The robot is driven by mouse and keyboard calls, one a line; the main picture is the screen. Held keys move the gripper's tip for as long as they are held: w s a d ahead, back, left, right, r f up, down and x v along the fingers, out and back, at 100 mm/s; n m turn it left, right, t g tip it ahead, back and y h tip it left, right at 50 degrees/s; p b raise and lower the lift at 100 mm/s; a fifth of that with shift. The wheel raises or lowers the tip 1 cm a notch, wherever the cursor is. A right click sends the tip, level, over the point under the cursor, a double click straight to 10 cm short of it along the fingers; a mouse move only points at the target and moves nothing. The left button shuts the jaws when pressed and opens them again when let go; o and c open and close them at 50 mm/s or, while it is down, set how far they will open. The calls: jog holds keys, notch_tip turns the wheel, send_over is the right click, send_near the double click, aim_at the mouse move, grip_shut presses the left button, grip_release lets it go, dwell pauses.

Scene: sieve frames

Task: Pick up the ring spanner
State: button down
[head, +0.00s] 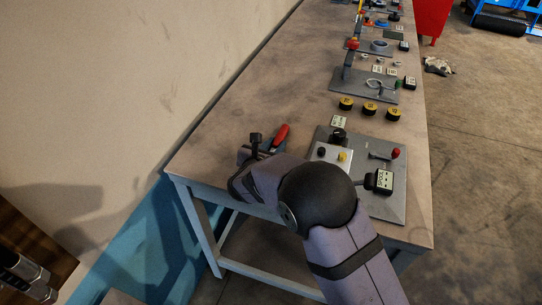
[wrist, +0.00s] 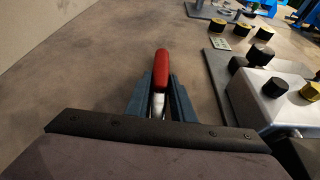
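A tool with a red handle (head: 281,134) and a metal shaft lies near the table's near left end, and it also shows in the wrist view (wrist: 161,66). Its far end is hidden by my gripper, so I cannot see a ring on it. It is the only thing near my gripper that could be the ring spanner. My gripper (head: 263,143) is at the tool. In the wrist view its two blue-grey fingers (wrist: 161,88) stand on either side of the shaft, close to it. I cannot tell whether they touch it.
A grey plate (head: 390,208) with a control box (head: 327,153) and knobs stands right of my gripper. Several black and yellow round pieces (head: 369,108) and more fixtures (head: 376,86) lie farther along the table (head: 260,85). A wall runs along the left. The table's left middle is clear.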

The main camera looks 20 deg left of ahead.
aim_at(276, 143)
jog(key=shift+r, duration=0.2)
notch_tip(276, 143, up, 10)
jog(key=shift+w+d+f+b, duration=0.1)
jog(key=shift+b, duration=0.35)
jog(key=shift+m+t+h, duration=0.4)
jog(key=shift+m+h, duration=0.1)
jog(key=shift+h, duration=0.4)
jog(key=w+d+r+p, duration=0.1)
jog(key=w+d, duration=0.1)
jog(key=d, duration=0.3)
jog(key=w+d+r+p, duration=0.1)
jog(key=w+d, duration=0.1)
jog(key=d, duration=0.3)
jog(key=w+d+r+p, duration=0.1)
jog(key=w+d+p, duration=0.1)
jog(key=d, duration=0.3)
jog(key=shift+w+d+r, duration=0.25)
jog(key=shift+w+d, duration=0.05)
jog(key=shift+w, duration=0.25)
jog(key=shift+a+r, duration=0.1)
jog(key=shift+a, duration=0.5)
